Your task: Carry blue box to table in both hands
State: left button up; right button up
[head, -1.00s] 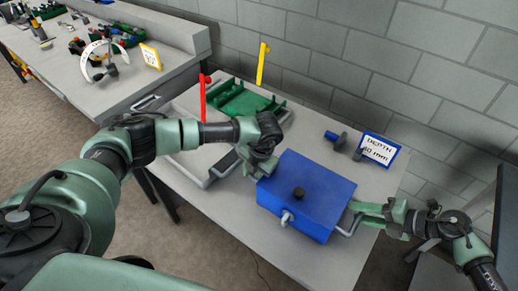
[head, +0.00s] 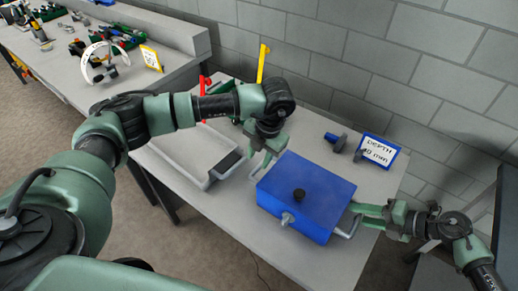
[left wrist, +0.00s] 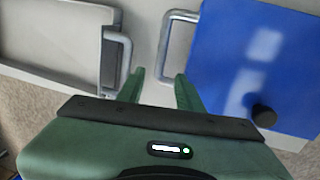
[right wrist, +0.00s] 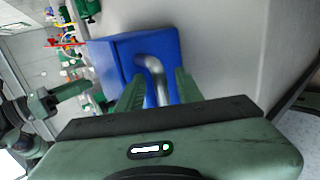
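The blue box (head: 318,190), with a black knob on its lid, sits on the grey table (head: 225,215). It also shows in the left wrist view (left wrist: 250,60) and the right wrist view (right wrist: 108,62). My left gripper (head: 260,170) is open and empty, above and beside the box's left handle (left wrist: 168,60), apart from it. My right gripper (head: 358,215) is open at the box's right side. Its spread fingers stand either side of the right metal handle (right wrist: 157,80); contact cannot be told.
A grey tray (head: 175,155) lies left of the box. A blue-framed DEPTH sign (head: 380,152) and a dark-headed tool (head: 337,140) stand behind it. A yellow upright (head: 262,64) and a red one (head: 204,90) are at the back. Another workbench (head: 110,85) stands at the left.

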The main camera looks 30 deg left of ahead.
jog(key=shift+d+r, duration=0.25)
jog(key=shift+d, duration=0.2)
pick_arm(q)
jog(key=shift+r, duration=0.25)
pick_arm(e)
jog(key=v, duration=1.1)
